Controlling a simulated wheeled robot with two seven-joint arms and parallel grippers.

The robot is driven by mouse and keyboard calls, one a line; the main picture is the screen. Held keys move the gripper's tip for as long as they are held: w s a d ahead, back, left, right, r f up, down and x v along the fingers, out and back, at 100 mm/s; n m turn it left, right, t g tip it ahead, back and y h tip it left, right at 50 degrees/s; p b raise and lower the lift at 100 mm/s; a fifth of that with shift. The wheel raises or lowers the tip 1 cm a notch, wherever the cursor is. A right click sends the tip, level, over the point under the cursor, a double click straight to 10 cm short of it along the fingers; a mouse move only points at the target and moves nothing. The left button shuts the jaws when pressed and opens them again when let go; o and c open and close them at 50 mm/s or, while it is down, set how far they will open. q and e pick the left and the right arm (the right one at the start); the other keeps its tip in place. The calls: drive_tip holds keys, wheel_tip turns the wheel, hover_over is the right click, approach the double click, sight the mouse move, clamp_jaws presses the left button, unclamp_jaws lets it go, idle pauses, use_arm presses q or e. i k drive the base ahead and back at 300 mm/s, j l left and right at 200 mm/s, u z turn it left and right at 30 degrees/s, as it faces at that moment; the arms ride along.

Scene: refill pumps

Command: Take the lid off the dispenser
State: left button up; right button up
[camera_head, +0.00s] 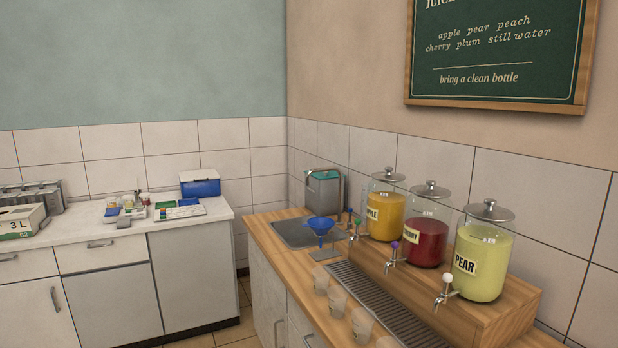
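Three glass dispensers stand in a row on the raised wooden step at the right, each with a tap at its front. The yellow apple dispenser (385,214) is farthest. Its metal lid (388,175) sits on top. The red cherry dispenser (425,238) is in the middle, with its lid (431,189) on. The pale green pear dispenser (482,262) is nearest, with its lid (489,210) on. The frame does not show which dispenser the task means. Neither of my grippers is in view.
A drip grate (375,305) and several clear cups (338,298) lie in front of the dispensers. A blue funnel (321,226) stands near the sink (291,236). A green-topped container (323,190) is behind it. A white counter (75,238) with small items is at left.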

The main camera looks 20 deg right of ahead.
sight(389, 176)
drive_tip(key=i+j, duration=0.15)
drive_tip(key=i, duration=1.55)
